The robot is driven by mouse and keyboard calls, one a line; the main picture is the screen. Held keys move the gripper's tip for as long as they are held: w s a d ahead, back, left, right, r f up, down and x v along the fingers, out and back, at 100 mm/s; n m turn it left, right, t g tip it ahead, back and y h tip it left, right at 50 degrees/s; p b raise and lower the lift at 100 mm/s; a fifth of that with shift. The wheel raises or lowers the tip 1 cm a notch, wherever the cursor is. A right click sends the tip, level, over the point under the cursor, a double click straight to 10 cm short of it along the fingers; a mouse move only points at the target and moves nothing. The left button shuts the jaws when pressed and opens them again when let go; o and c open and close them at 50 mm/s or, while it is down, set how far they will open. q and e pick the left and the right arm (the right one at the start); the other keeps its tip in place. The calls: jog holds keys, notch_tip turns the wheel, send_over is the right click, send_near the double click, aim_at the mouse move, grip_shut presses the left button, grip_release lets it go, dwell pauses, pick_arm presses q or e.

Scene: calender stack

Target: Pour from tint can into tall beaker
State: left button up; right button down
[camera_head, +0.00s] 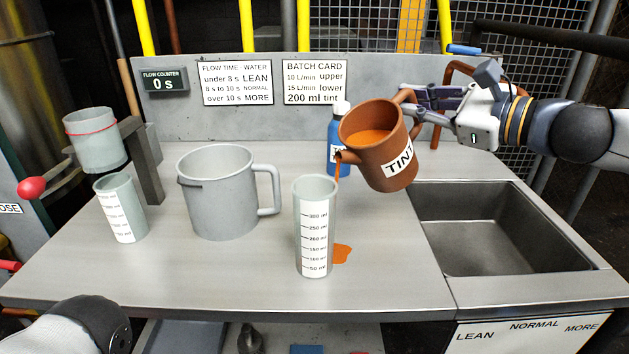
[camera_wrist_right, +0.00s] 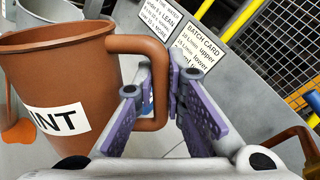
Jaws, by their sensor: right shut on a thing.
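The brown tint can (camera_head: 376,170), labelled TINT, is tilted left above the table with orange liquid inside. An orange stream leaves its spout at the right rim of the tall beaker (camera_head: 315,225). I cannot tell whether the stream enters the beaker or passes behind it. The beaker stands upright, grey with a white scale; no liquid level shows in it. An orange puddle (camera_head: 342,254) lies on the table at its right. My right gripper (camera_head: 412,97) is shut on the can's handle (camera_wrist_right: 158,85). My left gripper is out of view.
A large grey jug (camera_head: 217,200) stands left of the beaker. Further left are a smaller graduated beaker (camera_head: 122,212) and a cup on a stand (camera_head: 92,140). A blue bottle (camera_head: 334,140) stands behind the can. A sink (camera_head: 480,230) is at right. The flow counter (camera_head: 163,81) reads 0 s.

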aim_at(401, 93)
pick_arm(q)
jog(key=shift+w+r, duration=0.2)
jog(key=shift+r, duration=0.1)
pick_arm(e)
jog(key=shift+s+a+r+n, duration=0.25)
jog(key=shift+a+r+n, duration=0.15)
jog(key=shift+r, duration=0.2)
pick_arm(q)
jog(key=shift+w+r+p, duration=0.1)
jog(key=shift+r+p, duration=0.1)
jog(key=shift+p, duration=0.25)
pick_arm(e)
jog(key=shift+s+a+r, duration=0.15)
jog(key=shift+a+r, duration=0.05)
jog(key=shift+r, duration=0.05)
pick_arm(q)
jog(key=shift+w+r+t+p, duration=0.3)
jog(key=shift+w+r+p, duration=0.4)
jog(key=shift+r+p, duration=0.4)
pick_arm(e)
jog(key=shift+s+a+r+n+h, duration=0.15)
jog(key=shift+s+a+r+n, duration=0.15)
jog(key=shift+a+r+n, duration=0.25)
jog(key=shift+s+a+r+n+h, duration=0.15)
jog(key=shift+s+a+r+n, duration=0.15)
jog(key=shift+r+n, duration=0.4)
dwell(0.3)
